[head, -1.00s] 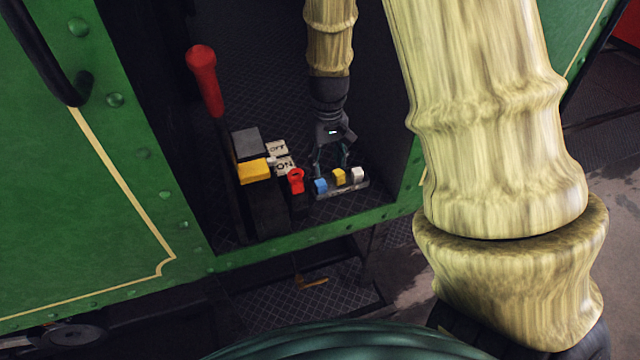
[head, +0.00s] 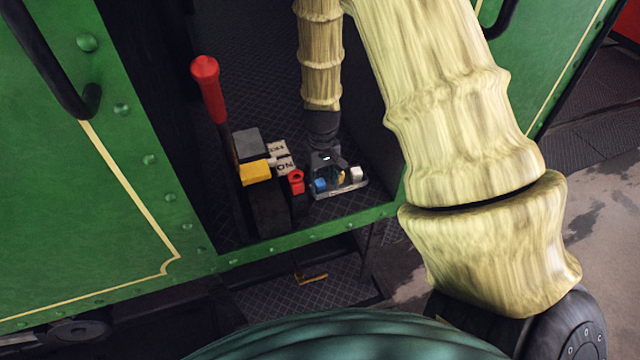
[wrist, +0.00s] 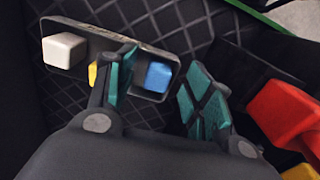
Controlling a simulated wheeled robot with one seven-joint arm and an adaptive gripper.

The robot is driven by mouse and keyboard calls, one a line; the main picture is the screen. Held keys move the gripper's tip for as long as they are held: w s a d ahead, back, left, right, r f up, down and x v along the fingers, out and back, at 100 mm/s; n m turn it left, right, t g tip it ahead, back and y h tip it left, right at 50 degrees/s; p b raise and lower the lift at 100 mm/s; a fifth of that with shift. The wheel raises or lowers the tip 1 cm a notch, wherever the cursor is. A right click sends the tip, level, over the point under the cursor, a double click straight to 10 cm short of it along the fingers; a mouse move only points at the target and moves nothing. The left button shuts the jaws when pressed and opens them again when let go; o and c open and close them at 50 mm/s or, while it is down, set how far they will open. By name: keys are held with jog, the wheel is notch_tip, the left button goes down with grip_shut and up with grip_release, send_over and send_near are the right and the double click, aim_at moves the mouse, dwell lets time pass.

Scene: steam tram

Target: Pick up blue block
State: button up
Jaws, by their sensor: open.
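The blue block (wrist: 158,76) sits at one end of a shallow grey tray (wrist: 82,36) in the wrist view. In the head view the blue block (head: 320,184) shows at the tray's left end. My gripper (wrist: 162,90) is open, with its teal-padded fingers on either side of the blue block and nothing held. In the head view my gripper (head: 328,172) is low over the tray (head: 345,188). I cannot tell whether the fingers touch the block. A yellow block (wrist: 92,74) is partly hidden behind one finger, and a white block (wrist: 64,50) lies at the far end.
A red part (head: 296,182) stands just left of the tray. Beyond it are a yellow and black switch box (head: 255,172), ON/OFF plates (head: 283,165) and a red-handled lever (head: 206,85). The green tram side (head: 300,242) edges the floor in front.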

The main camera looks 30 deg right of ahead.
jog(key=shift+f, duration=0.6)
jog(key=c, duration=1.1)
jog(key=shift+r, duration=0.1)
